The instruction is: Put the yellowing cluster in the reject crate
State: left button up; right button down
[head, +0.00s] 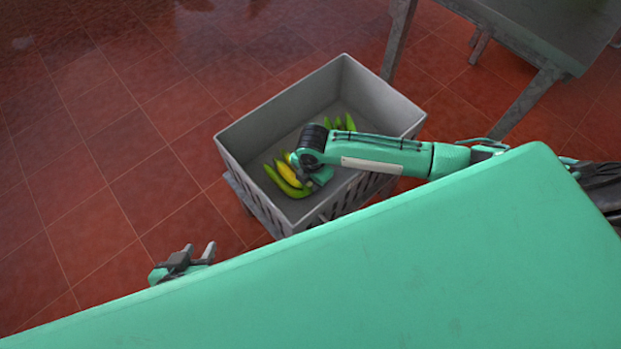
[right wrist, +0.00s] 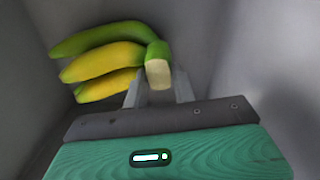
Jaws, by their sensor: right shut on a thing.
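The yellowing cluster (head: 287,173) shows in the head view inside the grey crate (head: 265,125), near its left part. It has green and yellow bananas, and it also shows in the right wrist view (right wrist: 105,60). My right gripper (right wrist: 158,92) is shut on the cluster's cut stem, and the bananas point left from it. My right arm hides part of the cluster and the fingers in the head view. I cannot tell whether the cluster touches the crate floor. My left gripper (head: 200,254) is open and empty, outside the crate at the lower left.
More green bananas (head: 338,124) lie in the far part of the crate, partly hidden by my right arm. The crate walls stand close around my right gripper. A grey table (head: 530,35) stands at the upper right. The red tiled floor is clear on the left.

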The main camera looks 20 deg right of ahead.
jog(key=shift+f, duration=0.3)
jog(key=c, duration=1.1)
grip_release()
jog(key=shift+o, duration=0.2)
jog(key=shift+f, duration=0.1)
